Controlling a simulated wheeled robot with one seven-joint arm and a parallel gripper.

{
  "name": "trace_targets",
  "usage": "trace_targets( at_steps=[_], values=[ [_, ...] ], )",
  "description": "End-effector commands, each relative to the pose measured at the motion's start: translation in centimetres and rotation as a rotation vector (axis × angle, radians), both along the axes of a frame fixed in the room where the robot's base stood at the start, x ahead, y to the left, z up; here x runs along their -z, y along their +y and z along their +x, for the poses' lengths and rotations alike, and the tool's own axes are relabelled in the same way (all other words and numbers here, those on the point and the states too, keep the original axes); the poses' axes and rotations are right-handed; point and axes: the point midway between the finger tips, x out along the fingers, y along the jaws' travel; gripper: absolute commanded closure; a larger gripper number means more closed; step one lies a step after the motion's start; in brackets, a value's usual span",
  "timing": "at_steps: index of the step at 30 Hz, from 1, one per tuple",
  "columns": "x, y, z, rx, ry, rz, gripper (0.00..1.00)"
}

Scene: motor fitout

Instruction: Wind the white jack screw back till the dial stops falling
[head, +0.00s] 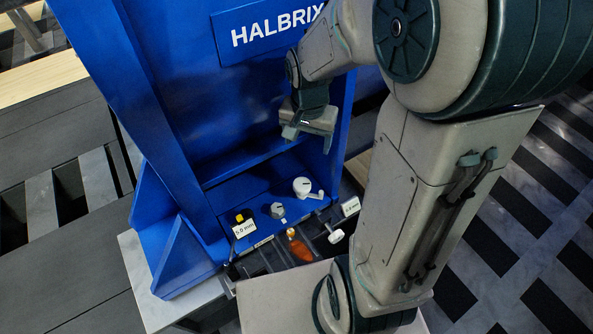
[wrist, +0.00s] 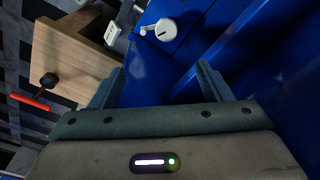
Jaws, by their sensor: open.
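The white jack screw (head: 302,186), a round white head with a short crank handle, sits on the blue ledge of the machine. It also shows at the top of the wrist view (wrist: 165,29), beyond my fingertips. My gripper (head: 308,138) is open and empty, above the jack screw and apart from it; its two spread fingers show in the wrist view (wrist: 158,75). A small white readout plate (head: 244,229) marked in mm stands at the ledge's left, and another (head: 350,206) at the right. Their digits are too small to read surely.
The blue HALBRIX frame (head: 185,100) rises behind and beside my gripper. A grey round knob (head: 277,211), an orange handle (head: 298,246) and a white handle (head: 336,236) sit near the jack screw. A wooden block (wrist: 75,60) with a red-handled screw (wrist: 30,102) stands at left in the wrist view.

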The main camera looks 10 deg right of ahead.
Motion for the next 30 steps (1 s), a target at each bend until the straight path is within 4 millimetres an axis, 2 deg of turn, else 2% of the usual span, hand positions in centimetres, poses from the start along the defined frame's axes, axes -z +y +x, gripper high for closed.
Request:
trace_targets(
  at_steps=[1,6,9,13,23,30],
  values=[
    [3.3,0.0,0.5,0.026,0.011,0.004,0.28],
    [8.9,0.0,1.8,0.112,0.036,0.016,0.28],
    [11.6,0.1,2.4,0.153,0.048,0.022,0.28],
    [13.9,0.1,3.0,0.193,0.058,0.029,0.28],
    [17.1,0.2,3.3,0.224,0.068,0.033,0.28],
    [21.0,0.2,3.2,0.224,0.069,0.032,0.28]
  ],
)
